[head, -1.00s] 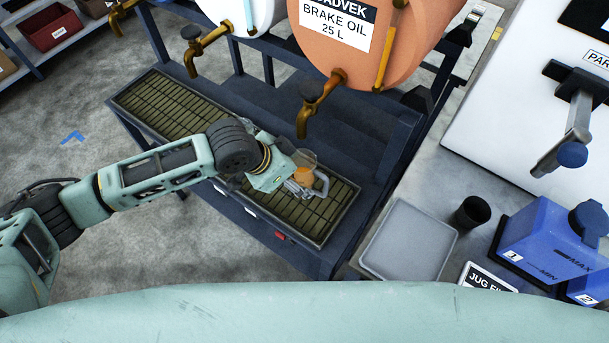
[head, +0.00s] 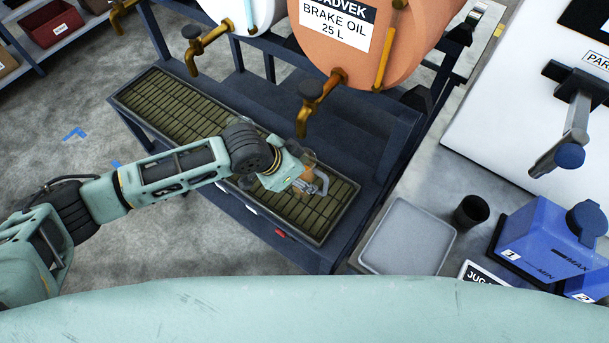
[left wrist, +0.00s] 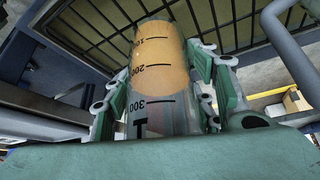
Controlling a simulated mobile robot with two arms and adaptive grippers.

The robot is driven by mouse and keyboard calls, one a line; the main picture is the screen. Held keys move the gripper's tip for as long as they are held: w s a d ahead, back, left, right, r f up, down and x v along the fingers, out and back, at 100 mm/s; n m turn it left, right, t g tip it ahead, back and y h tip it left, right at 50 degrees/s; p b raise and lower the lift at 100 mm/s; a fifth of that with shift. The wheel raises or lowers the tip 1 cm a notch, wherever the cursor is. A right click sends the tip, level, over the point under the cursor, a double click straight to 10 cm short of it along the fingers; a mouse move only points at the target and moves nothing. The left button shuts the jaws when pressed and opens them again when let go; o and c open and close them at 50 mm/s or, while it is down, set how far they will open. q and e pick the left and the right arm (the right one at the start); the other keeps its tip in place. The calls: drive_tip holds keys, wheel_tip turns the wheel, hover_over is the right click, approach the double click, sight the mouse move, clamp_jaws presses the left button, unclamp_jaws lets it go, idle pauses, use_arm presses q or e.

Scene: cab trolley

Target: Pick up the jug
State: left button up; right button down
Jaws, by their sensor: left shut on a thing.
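The jug (head: 309,159) is a small clear measuring vessel with orange-brown liquid in it. In the head view it is over the right end of the slatted drip tray (head: 335,222), partly hidden by my gripper. The left wrist view shows the jug (left wrist: 160,70) close up, with black marks and numbers and the liquid filling much of it. My left gripper (head: 303,184) is shut on the jug, with fingers on both sides of its body. I cannot tell whether the jug touches the slats. My right gripper is in no view.
A brass tap (head: 308,112) of the orange brake oil drum (head: 375,45) hangs just above the jug. A second tap (head: 200,48) hangs further left. A grey tray (head: 408,240), a black cup (head: 472,210) and a blue container (head: 535,240) stand on the bench at right.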

use_arm(q)
drive_tip(key=shift+c, duration=0.9)
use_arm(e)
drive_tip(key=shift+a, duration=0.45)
use_arm(q)
drive_tip(key=shift+r, duration=0.2)
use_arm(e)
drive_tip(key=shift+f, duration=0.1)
